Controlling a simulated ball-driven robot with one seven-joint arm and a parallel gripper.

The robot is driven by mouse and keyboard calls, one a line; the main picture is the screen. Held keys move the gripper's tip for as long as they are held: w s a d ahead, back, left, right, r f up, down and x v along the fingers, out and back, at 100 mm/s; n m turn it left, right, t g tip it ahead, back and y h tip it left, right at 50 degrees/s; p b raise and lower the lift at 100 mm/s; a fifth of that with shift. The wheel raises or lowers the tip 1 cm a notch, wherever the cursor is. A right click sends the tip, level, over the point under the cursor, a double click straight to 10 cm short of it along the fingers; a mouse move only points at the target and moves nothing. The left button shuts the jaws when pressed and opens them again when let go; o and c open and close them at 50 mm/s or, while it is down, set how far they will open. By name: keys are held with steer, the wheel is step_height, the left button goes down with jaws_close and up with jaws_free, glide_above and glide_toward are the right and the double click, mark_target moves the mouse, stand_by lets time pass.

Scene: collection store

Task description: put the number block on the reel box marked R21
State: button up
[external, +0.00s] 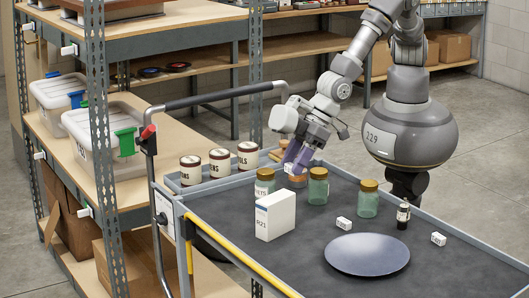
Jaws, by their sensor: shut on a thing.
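The reel box (275,216) is a white upright box marked R21, standing on the dark top of the cart near its left edge. My gripper (292,165), with purple fingers, is shut on a small white number block (289,169). It holds the block behind the reel box and slightly to its right in the picture, above the gold-lidded jars. The fingers partly hide the block, and any marking on it is too small to read.
Green jars with gold lids (318,186) stand close to the reel box. Labelled tins (220,162) line the cart's far-left tray.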

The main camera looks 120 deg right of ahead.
steer(key=w, duration=0.2)
steer(key=w+a, duration=0.1)
steer(key=w, duration=0.3)
steer(key=shift+a+f, duration=0.25)
steer(key=shift+f, duration=0.1)
step_height(320, 180, down, 4)
steer(key=shift+r+b, duration=0.25)
steer(key=shift+b, duration=0.6)
steer(key=shift+r, duration=0.1)
steer(key=o, duration=1)
